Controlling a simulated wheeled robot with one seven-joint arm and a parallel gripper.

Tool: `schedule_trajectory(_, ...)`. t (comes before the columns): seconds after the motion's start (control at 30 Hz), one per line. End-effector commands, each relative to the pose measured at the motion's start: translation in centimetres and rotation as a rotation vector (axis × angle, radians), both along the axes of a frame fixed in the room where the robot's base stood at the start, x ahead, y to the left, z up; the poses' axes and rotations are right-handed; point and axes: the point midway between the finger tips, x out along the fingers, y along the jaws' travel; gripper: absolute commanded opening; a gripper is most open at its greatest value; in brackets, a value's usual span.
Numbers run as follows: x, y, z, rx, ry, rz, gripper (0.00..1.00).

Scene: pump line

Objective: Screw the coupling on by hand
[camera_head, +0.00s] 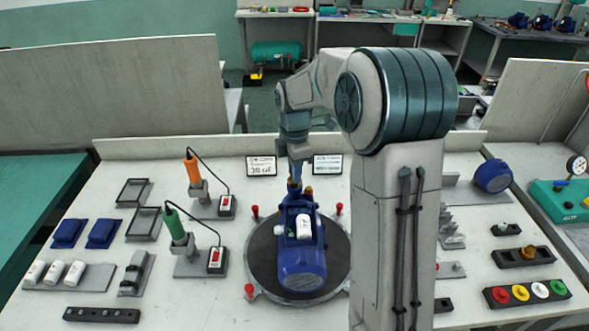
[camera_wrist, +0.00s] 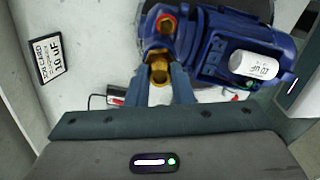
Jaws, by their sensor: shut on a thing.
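The blue pump (camera_head: 302,262) lies on a round dark turntable (camera_head: 262,262) in the middle of the bench. It also shows at the top of the wrist view (camera_wrist: 210,45). My gripper (camera_wrist: 160,84) is shut on a brass coupling (camera_wrist: 159,68) at the pump's near end in that view. The coupling is at a pump port; the fingers partly hide it, and I cannot tell how far its thread is engaged. A white capacitor (camera_wrist: 253,65) lies in the pump's open top box.
Red-knobbed posts (camera_head: 249,291) ring the turntable. Orange (camera_head: 193,170) and green (camera_head: 175,225) handled tools stand left on cabled stands. Blue covers (camera_head: 103,234) and spare capacitors (camera_head: 54,272) lie farther left. A job card (camera_wrist: 47,60) reads 10 uF. Coloured caps (camera_head: 520,292) stand right.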

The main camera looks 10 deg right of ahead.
Motion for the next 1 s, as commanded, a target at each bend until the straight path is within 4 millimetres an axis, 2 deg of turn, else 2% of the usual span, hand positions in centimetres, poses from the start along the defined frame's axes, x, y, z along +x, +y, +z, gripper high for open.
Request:
schedule_trajectory(0.17,-0.05,0.0,-0.11,0.0,0.003,-0.028,0.0)
schedule_trajectory(0.47,-0.06,0.0,-0.13,0.0,0.003,-0.282,0.0)
schedule_trajectory(0.83,-0.06,-0.01,-0.13,0.0,0.003,-0.322,0.0)
schedule_trajectory(1.0,-0.06,0.05,-0.13,-0.001,0.002,-0.482,0.0)
